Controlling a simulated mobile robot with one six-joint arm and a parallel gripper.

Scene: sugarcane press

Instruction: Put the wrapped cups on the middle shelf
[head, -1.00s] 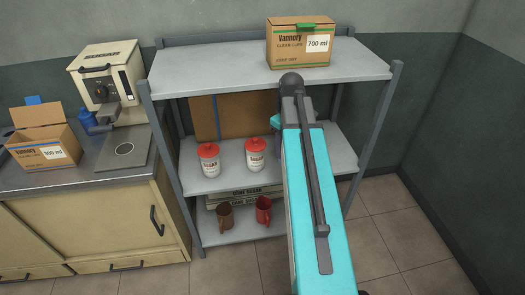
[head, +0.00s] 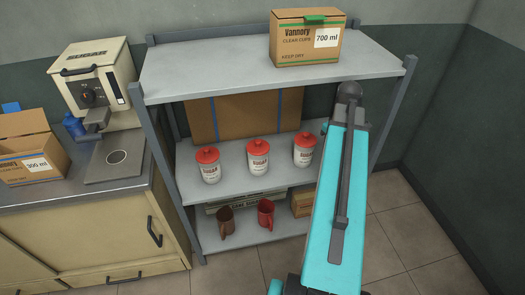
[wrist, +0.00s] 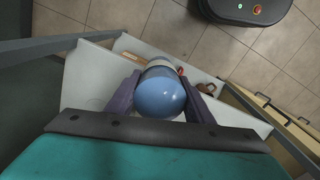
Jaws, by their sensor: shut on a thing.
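My gripper (wrist: 163,92) is shut on a blue, round-ended bundle (wrist: 160,97), which looks like the wrapped cups. The bundle's far part is paler and mostly hidden behind the blue end. A pale shelf surface shows beyond it in the wrist view; I cannot tell whether the bundle touches it. In the head view my arm hides the gripper and bundle. The grey shelf unit's middle shelf (head: 232,185) holds three white sugar jars with red lids: left (head: 208,165), middle (head: 258,156) and right (head: 304,150). The arm covers the middle shelf's right end.
A 700 ml cup carton (head: 300,45) stands on the top shelf (head: 220,72). A large cardboard panel (head: 245,115) is behind the jars. Brown (head: 226,221) and red (head: 266,213) mugs are on the bottom shelf. A counter (head: 90,190) stands left of the unit.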

